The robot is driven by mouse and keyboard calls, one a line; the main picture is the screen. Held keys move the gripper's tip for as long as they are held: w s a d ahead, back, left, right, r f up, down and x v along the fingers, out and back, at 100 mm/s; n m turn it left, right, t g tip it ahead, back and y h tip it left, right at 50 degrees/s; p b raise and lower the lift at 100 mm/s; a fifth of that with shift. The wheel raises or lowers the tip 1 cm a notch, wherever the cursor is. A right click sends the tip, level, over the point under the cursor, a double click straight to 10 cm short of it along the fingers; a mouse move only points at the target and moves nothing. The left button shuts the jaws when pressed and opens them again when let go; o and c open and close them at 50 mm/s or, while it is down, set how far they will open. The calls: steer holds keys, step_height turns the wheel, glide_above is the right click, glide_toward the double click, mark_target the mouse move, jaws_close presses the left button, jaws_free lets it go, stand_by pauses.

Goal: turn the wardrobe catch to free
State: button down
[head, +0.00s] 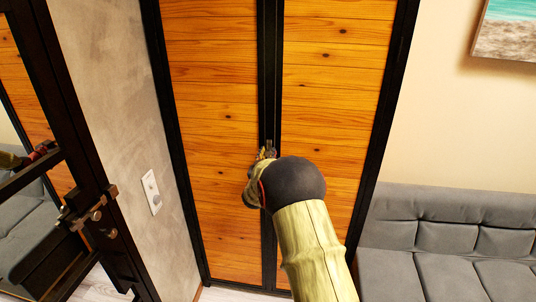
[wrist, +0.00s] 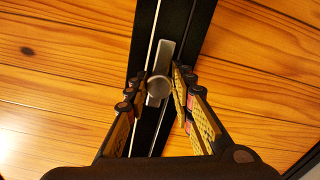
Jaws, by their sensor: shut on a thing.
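The wardrobe catch (wrist: 158,88) is a small grey bar with a round hub on the black centre strip between the doors. In the wrist view the bar lies roughly along the strip. My gripper (wrist: 161,80) has one finger on each side of it, closed on the catch. In the head view my gripper (head: 267,154) is at the centre strip, and my wrist and arm hide most of it and of the catch. The wardrobe (head: 212,70) has two orange wood doors in black frames, and they look closed.
A grey sofa (head: 440,240) stands to the right of the wardrobe, with a picture (head: 505,30) above it. On the left are a black-framed mirror or glass panel (head: 75,130) and a wall with a white switch plate (head: 151,192).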

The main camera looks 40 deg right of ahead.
steer(key=shift+s+f, duration=0.1)
steer(key=shift+f, duration=0.2)
steer(key=c, duration=1.9)
jaws_free()
steer(key=o, duration=0.4)
steer(key=shift+r, duration=0.15)
steer(key=shift+c, duration=0.2)
steer(key=v, duration=1.1)
steer(key=shift+s+a, duration=0.25)
steer(key=shift+a, duration=0.1)
